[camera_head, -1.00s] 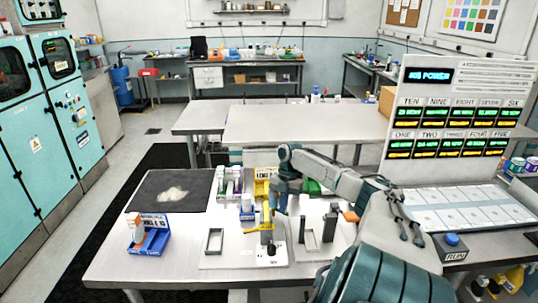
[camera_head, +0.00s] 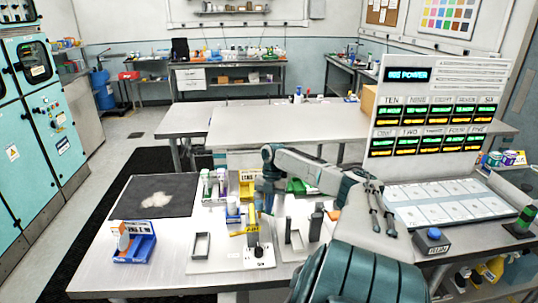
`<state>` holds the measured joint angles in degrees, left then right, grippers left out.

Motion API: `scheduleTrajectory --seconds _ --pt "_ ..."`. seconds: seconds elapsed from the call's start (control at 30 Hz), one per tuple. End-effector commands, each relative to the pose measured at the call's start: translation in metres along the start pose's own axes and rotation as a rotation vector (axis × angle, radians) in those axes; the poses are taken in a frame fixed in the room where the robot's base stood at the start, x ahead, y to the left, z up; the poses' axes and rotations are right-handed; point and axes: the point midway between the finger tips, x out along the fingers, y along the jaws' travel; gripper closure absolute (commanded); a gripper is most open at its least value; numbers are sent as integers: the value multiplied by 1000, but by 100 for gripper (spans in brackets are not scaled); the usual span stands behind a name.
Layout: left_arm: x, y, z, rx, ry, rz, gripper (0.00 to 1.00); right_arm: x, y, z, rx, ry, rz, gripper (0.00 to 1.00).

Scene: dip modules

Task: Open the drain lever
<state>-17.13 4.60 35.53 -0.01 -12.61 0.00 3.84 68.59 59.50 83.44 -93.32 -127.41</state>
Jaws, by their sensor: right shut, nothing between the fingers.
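My right gripper (camera_head: 262,206) points down just behind and beside the yellow part, shut and empty. Whether its fingertips touch the yellow part cannot be told. My right arm comes in from the lower right and hides part of the table behind it. My left gripper is out of view.
A blue tray (camera_head: 136,249) stands at the table's front left, with a dark mat (camera_head: 178,185) behind it. Upright dark posts (camera_head: 315,224) stand right of the lever. A panel with lit displays (camera_head: 436,105) and a blue button (camera_head: 434,234) are at the right.

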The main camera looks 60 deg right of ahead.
Motion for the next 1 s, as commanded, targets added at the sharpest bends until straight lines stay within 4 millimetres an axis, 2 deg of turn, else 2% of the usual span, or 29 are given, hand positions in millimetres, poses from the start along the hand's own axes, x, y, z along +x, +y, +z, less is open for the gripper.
scheduleTrajectory --seconds 0.7,1.0 --pt "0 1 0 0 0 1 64 2 0 0 1 1 -1 100" --pt "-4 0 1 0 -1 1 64 4 8 -9 -2 4 0 100"
